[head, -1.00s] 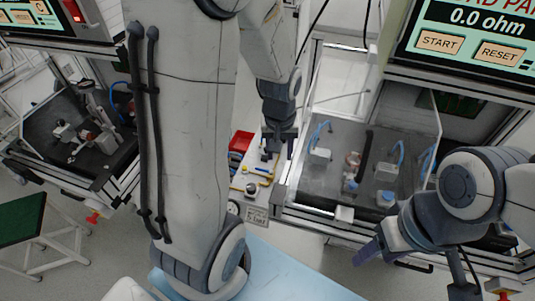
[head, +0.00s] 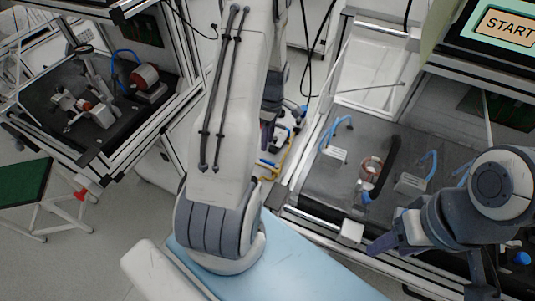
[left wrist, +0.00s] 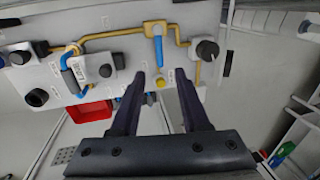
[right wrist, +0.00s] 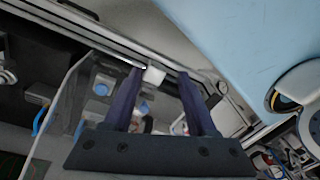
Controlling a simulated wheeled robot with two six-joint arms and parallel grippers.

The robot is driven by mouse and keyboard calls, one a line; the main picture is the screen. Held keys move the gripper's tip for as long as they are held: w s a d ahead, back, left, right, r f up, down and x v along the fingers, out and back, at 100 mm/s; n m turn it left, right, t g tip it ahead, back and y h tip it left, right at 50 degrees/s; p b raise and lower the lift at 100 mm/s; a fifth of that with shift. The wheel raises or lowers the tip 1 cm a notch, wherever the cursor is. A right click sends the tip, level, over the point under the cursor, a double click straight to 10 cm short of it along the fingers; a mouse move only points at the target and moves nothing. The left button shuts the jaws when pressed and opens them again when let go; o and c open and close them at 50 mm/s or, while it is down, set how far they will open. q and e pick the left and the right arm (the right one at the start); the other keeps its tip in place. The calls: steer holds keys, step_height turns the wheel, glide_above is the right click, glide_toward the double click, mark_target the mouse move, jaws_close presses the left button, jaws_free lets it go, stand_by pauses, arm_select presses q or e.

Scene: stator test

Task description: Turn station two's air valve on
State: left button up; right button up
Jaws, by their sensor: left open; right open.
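In the left wrist view a pale valve panel (left wrist: 112,25) carries yellow pipes, several dark knobs and two blue handles. One blue handle (left wrist: 158,50) points straight down the picture from a yellow fitting. The other blue handle (left wrist: 71,78) is slightly tilted at the left. The panel labels are too small to read, so I cannot tell which valve is station two's. My left gripper (left wrist: 158,105) is open and empty, its fingertips just short of the first handle. In the head view my arm mostly hides it. My right gripper (right wrist: 160,78) is open and empty above the right station's front edge.
A red bin (left wrist: 90,112) sits below the panel. A station with a clear guard and blue-tubed fixtures (head: 335,155) stands right; another station (head: 90,110) stands left. A green-topped stool (head: 25,190) is at far left. A light blue surface (head: 290,265) lies in front.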

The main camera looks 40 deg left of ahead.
mark_target(269, 163)
arm_select(q)
steer(key=f, duration=0.2)
steer(key=s+f, duration=0.1)
steer(key=f, duration=0.2)
steer(key=f+p, duration=0.1)
steer(key=f, duration=0.1)
steer(key=shift+s+d+f, duration=0.15)
steer(key=shift+d, duration=0.15)
jaws_close()
